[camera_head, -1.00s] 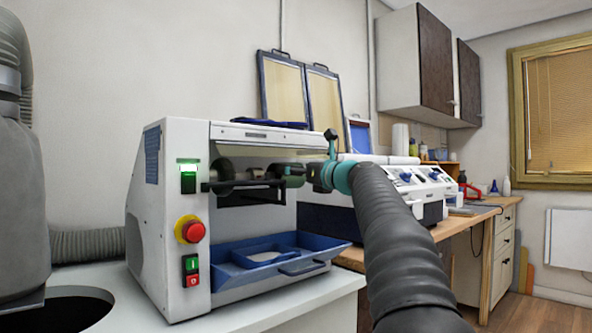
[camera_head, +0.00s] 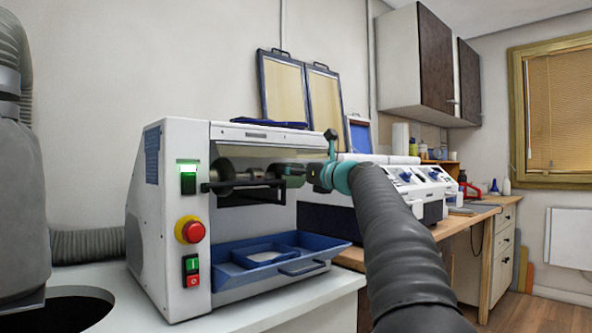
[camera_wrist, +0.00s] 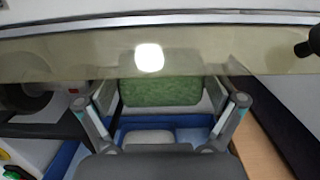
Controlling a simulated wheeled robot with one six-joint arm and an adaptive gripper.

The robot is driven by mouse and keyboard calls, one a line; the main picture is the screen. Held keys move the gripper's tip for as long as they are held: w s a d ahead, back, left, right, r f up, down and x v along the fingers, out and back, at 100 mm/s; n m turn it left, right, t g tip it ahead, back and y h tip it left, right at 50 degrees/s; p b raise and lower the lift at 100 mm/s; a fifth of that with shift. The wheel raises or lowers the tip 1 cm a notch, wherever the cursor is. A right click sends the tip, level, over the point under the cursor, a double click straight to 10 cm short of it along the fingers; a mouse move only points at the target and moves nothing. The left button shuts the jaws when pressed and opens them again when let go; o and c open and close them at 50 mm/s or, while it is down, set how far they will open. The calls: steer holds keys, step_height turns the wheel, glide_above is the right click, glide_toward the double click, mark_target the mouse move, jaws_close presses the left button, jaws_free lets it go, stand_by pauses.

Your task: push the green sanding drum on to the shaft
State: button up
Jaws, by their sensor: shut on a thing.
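The green sanding drum (camera_wrist: 160,91) sits between the two fingers of my gripper (camera_wrist: 160,108) in the wrist view, which is shut on it. In the head view the drum (camera_head: 290,170) looks dark green, at the right end of the sanding machine's opening, with my gripper (camera_head: 300,173) at its right side. A dark shaft (camera_head: 250,176) lies in the opening to the left of the drum. The drum looks roughly level with it; whether they touch cannot be told. In the wrist view a dark round part with a pale centre (camera_wrist: 28,95) shows at the left.
The white machine (camera_head: 168,255) has a clear, tinted shield (camera_wrist: 200,62) above the drum. A black bar (camera_head: 240,186) crosses its opening. A blue tray (camera_head: 232,272) lies below. A wooden bench (camera_head: 480,212) with other equipment stands to the right.

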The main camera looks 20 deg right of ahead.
steer(key=shift+s+a, duration=0.25)
steer(key=shift+a, duration=0.45)
steer(key=shift+s+a, duration=0.25)
steer(key=shift+a, duration=0.4)
steer(key=shift+s+a, duration=0.25)
steer(key=shift+a, duration=0.45)
stand_by(2.9)
steer(key=o, duration=0.9)
steer(key=shift+a, duration=0.1)
steer(key=c, duration=0.4)
steer(key=shift+o, duration=0.2)
steer(key=shift+s, duration=0.1)
steer(key=shift+s+d, duration=0.25)
steer(key=shift+s, duration=0.3)
steer(key=shift+s+r, duration=0.2)
steer(key=shift+s, duration=0.2)
steer(key=shift+c, duration=0.9)
steer(key=r+b+v, duration=0.1)
steer(key=v, duration=0.7)
steer(key=shift+d+b, duration=0.2)
steer(key=shift+b, duration=0.2)
steer(key=shift+w, duration=0.1)
